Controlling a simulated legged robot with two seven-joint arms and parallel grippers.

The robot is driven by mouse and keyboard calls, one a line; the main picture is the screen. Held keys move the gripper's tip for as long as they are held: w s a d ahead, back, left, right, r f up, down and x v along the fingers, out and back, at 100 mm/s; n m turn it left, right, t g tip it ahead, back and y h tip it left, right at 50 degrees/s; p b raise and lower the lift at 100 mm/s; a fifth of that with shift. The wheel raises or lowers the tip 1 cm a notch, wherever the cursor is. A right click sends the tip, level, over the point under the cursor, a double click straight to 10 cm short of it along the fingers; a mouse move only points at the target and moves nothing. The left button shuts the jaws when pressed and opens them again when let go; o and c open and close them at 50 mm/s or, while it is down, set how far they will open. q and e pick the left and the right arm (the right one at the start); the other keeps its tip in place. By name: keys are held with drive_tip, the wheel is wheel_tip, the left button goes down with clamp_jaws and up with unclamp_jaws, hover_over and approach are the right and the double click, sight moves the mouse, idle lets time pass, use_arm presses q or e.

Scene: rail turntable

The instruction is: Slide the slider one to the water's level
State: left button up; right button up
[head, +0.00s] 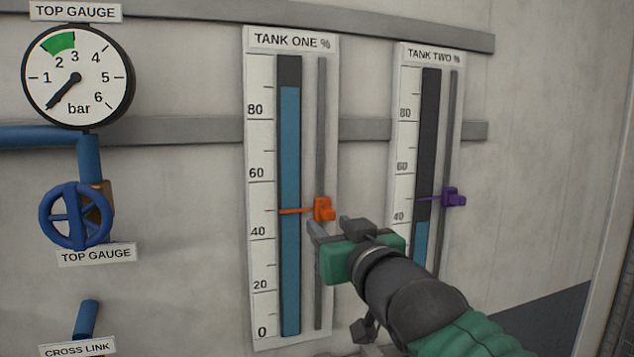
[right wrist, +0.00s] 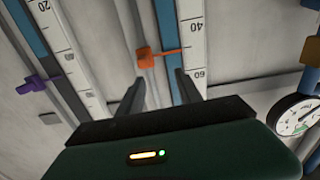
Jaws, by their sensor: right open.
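My right gripper (head: 333,230) is open and empty, just below and in front of the orange slider. In the right wrist view the slider (right wrist: 147,59) shows beyond the two spread fingers (right wrist: 158,78), roughly between their tips; I see no grip on it. My left gripper is not in view.
The tank two panel (head: 405,150), to the right, has a purple slider (head: 454,197) near 46 and lower water. At left are a round top gauge (head: 78,77), a blue valve wheel (head: 76,216) and blue pipes. Grey rails (head: 200,130) run behind the panels.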

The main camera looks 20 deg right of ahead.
sight(331, 214)
drive_tip(key=w+d+p, duration=0.4)
drive_tip(key=w+d, duration=0.2)
drive_tip(key=w, duration=0.2)
drive_tip(key=shift+w+d+f, duration=0.2)
drive_tip(key=shift+w+f, duration=0.05)
drive_tip(key=shift+f, duration=0.1)
drive_tip(key=a, duration=0.5)
drive_tip(key=shift+w+a, duration=0.25)
drive_tip(key=shift+w, duration=0.15)
drive_tip(key=shift+c, duration=0.5)
drive_tip(key=shift+d, duration=0.2)
drive_tip(key=shift+c, duration=1.3)
drive_tip(key=d, duration=0.3)
drive_tip(key=shift+f, duration=0.1)
clamp_jaws()
drive_tip(key=shift+a, duration=0.9)
drive_tip(key=shift+d, duration=0.55)
drive_tip(key=shift+a, duration=0.3)
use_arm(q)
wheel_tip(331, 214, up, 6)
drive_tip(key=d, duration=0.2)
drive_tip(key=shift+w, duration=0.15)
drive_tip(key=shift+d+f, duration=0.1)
use_arm(e)
drive_tip(key=shift+d, duration=0.1)
